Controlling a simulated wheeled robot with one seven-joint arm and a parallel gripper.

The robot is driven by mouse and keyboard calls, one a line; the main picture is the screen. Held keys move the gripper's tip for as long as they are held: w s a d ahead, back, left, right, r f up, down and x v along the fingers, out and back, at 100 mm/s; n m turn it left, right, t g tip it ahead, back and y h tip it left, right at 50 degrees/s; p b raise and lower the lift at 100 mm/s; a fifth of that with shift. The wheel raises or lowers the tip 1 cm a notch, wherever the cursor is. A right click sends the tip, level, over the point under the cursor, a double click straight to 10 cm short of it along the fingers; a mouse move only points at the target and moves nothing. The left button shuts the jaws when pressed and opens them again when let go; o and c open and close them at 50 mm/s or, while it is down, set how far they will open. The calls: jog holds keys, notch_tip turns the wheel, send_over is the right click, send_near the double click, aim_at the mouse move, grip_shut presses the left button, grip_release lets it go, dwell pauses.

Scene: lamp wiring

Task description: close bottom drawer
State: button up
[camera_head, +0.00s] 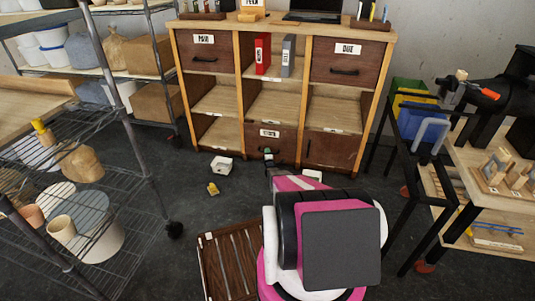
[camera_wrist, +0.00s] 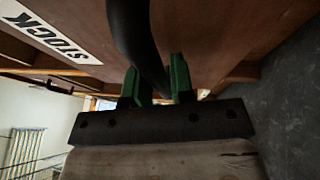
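The bottom drawer (camera_head: 285,142) is a brown wooden front with a white label, low in the middle column of the cabinet. In the wrist view its front (camera_wrist: 215,25) fills the top, with the label STOCK. I cannot tell how far the drawer stands out. Its dark curved handle (camera_wrist: 130,25) runs down to between the green fingers of my gripper (camera_wrist: 160,85). The fingers stand apart on either side of the handle; whether they press on it is unclear. In the head view my gripper (camera_head: 268,154) is small, at the drawer front, and my arm covers the floor before it.
The cabinet (camera_head: 300,77) has open shelves and upper drawers. A white box (camera_head: 221,166) and a small yellow item (camera_head: 213,188) lie on the floor to its left. A wire rack (camera_head: 120,150) stands left, a black-framed bench (camera_head: 440,200) right. A slatted wooden piece (camera_head: 228,262) lies near my base.

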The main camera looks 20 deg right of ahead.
grip_shut()
jog(key=shift+w+d, duration=0.6)
jog(key=shift+w, duration=0.3)
jog(key=shift+w+d, duration=0.6)
jog(key=shift+w, duration=0.25)
jog(key=o, duration=0.5)
grip_release()
jog(key=v, duration=1.1)
jog(key=shift+w, duration=0.1)
